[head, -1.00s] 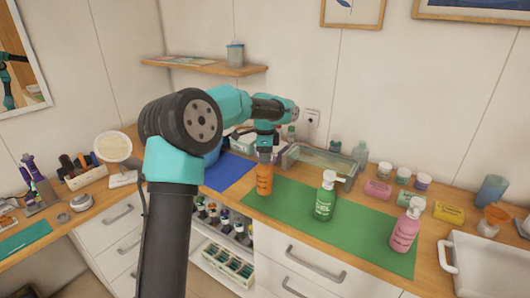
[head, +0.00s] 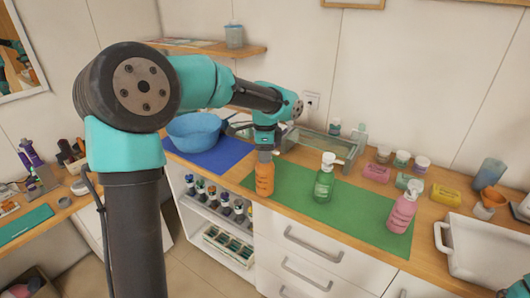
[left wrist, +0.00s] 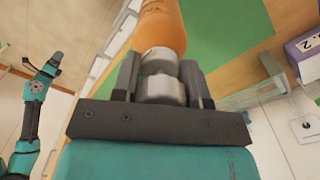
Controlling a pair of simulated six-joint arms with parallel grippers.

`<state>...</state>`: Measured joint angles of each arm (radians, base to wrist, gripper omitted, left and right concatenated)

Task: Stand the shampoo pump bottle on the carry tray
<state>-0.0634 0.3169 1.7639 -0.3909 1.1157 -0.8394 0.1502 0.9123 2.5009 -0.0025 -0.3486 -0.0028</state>
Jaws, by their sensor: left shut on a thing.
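My left gripper (head: 265,143) is shut on the pump top of an orange bottle (head: 264,178). A green pump bottle (head: 324,184) and a pink one (head: 402,212) stand on the green mat. Labels are too small to read. A white tray with handles (head: 446,246) sits at right. A small teal arm, apparently my right, shows in the left wrist view, its gripper (left wrist: 54,62) unclear.
A blue bowl (head: 195,132) stands on a blue mat (head: 215,162) at left. A glass bin (head: 315,150) is behind the green mat (head: 290,198). Soaps, jars and a blue tumbler (head: 488,173) line the back right. Open shelves lie below the counter.

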